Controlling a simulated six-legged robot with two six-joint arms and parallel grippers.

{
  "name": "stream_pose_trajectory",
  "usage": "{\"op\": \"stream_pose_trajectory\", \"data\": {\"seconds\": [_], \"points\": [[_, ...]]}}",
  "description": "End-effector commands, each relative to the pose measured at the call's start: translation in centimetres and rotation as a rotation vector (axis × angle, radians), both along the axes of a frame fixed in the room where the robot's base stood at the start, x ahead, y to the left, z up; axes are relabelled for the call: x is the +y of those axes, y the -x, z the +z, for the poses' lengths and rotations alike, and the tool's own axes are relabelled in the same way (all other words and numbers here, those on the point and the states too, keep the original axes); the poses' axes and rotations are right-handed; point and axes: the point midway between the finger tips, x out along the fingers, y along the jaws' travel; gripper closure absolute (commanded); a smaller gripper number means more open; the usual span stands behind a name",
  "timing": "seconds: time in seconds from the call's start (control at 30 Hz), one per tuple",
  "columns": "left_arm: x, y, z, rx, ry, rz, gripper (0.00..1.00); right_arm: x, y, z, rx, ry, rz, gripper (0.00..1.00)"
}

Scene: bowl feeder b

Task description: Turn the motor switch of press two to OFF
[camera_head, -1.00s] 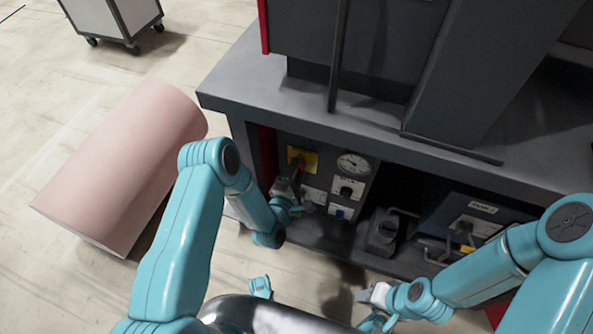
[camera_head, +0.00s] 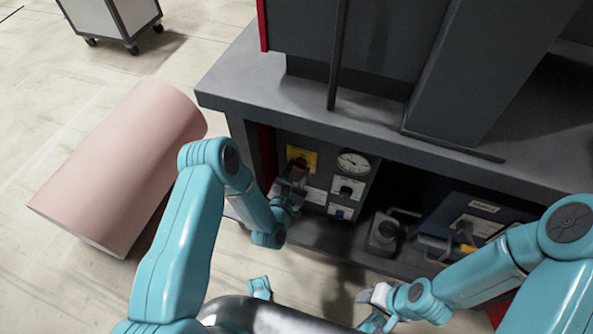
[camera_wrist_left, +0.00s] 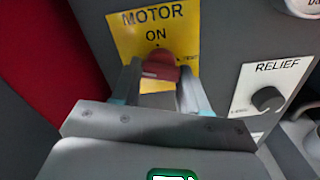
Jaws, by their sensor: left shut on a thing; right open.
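The motor switch is a red knob (camera_wrist_left: 160,68) on a yellow plate (camera_wrist_left: 125,35) lettered MOTOR and ON in the left wrist view. Smaller lettering to the knob's right is too blurred to read. My left gripper (camera_wrist_left: 160,80) is shut on the knob, one finger on each side. In the head view the yellow plate (camera_head: 310,156) is on the dark panel under the press table, with my left gripper (camera_head: 296,172) at it. The knob's exact angle is hard to tell. My right gripper (camera_head: 370,297) is open and empty, low in front of the press.
Right of the motor plate are a round gauge (camera_head: 353,163) and the RELIEF knob (camera_wrist_left: 267,99). A grey tabletop (camera_head: 260,98) overhangs the panel. A dark box (camera_head: 383,232) stands right of the panel. A pink roll (camera_head: 120,165) lies on the floor at left.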

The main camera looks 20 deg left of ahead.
Motion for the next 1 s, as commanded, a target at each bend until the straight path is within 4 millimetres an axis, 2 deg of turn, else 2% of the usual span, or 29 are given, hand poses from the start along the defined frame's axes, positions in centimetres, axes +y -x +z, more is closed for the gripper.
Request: {"op": "stream_pose_trajectory", "data": {"seconds": [0.2,0.5,1.0], "points": [[-0.14,0.11,-0.13,0.009,0.165,-0.002,0.86,-0.02,-0.02,-0.05,-0.001,0.000,0.000,0.57],[-0.19,0.12,-0.13,0.014,0.311,-0.002,0.86,-0.02,-0.03,-0.06,-0.001,0.000,0.000,0.57],[-0.20,0.12,-0.12,0.016,0.362,-0.001,0.86,-0.01,-0.02,-0.07,-0.001,0.000,0.000,0.57]]}}
